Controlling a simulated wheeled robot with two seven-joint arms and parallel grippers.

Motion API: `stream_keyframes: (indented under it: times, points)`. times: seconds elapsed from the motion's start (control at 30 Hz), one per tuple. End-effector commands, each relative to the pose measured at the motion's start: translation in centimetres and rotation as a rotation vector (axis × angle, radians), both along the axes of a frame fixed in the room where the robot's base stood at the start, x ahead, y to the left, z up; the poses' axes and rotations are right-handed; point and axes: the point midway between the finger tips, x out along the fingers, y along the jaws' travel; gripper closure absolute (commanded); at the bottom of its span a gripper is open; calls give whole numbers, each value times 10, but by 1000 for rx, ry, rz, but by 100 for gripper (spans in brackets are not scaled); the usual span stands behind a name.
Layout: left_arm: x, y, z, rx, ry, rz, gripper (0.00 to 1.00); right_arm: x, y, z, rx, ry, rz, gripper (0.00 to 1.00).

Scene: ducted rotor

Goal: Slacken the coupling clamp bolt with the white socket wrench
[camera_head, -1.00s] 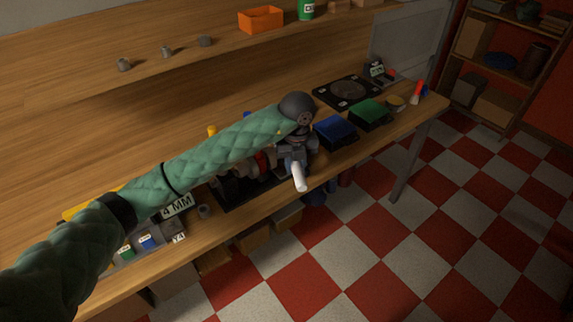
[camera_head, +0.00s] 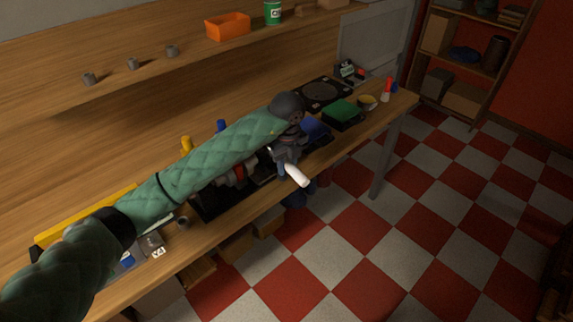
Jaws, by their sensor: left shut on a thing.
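My left arm, in a green quilted sleeve, reaches across the bench from the left. My left gripper (camera_head: 286,163) is near the bench's front edge, shut on the white socket wrench. The white wrench handle (camera_head: 297,176) sticks out toward the lower right, past the front edge. The wrench's socket end is hidden by the gripper. A dark assembly with red parts (camera_head: 238,174) sits on a black base (camera_head: 212,206), partly under my arm. The coupling clamp bolt cannot be made out, so I cannot tell whether the socket is on it. My right gripper is not in view.
A blue tray (camera_head: 316,129), a green tray (camera_head: 343,112) and a black plate with a round disc (camera_head: 322,91) stand beyond the gripper. An orange bin (camera_head: 228,27) is on the shelf. Yellow and blue upright parts (camera_head: 187,145) stand behind my arm.

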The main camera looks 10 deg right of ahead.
Motion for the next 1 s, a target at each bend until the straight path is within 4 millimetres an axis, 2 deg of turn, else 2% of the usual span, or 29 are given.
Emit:
stream_keyframes:
  times: [0.2, 0.57, 1.0]
  points:
    - [-2, 6, -1, 1, -3, -34, 100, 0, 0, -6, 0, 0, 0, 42]
    - [-3, 6, 1, 1, -3, -40, 100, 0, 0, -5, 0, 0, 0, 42]
    - [-3, 6, 27, 1, -3, -40, 100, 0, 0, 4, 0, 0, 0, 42]
